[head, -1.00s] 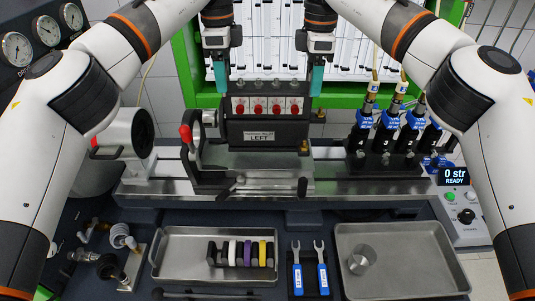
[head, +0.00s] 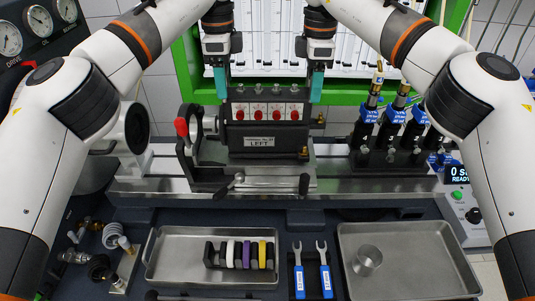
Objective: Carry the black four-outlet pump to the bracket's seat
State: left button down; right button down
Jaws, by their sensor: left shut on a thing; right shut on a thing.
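The black four-outlet pump (head: 266,127) is upright, with red knobs along its front, outlets on top and a label reading LEFT. My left gripper (head: 222,82) is shut on its left end and my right gripper (head: 316,86) is shut on its right end, both from above with teal fingers. The bracket (head: 187,155), a dark frame with a red-knobbed lever on its left, stands on the bench rail directly under the pump. The pump's lower edge is just over the bracket's seat (head: 262,177); I cannot tell whether they touch.
Several blue-labelled injectors (head: 390,130) stand right of the bracket on the rail (head: 385,186). In front are a tray (head: 185,240) with coloured rings, two blue-handled wrenches (head: 311,275) and a tray (head: 415,265) with a metal cup. Fittings (head: 110,250) lie at the left.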

pick_arm(q)
jog(key=shift+s+f+b, duration=0.1)
jog(key=shift+f+b, duration=0.4)
jog(key=shift+b, duration=0.1)
pick_arm(e)
jog(key=shift+s+f, duration=0.1)
jog(key=shift+f, duration=0.45)
pick_arm(q)
jog(key=c, duration=0.6)
grip_release()
pick_arm(e)
jog(key=c, duration=0.6)
grip_release()
pick_arm(q)
jog(key=shift+o, duration=1.4)
jog(key=shift+s, duration=0.1)
pick_arm(e)
jog(key=o, duration=0.3)
jog(key=shift+s, duration=0.1)
pick_arm(q)
jog(key=shift+s+r, duration=0.1)
pick_arm(e)
jog(key=shift+s+r, duration=0.15)
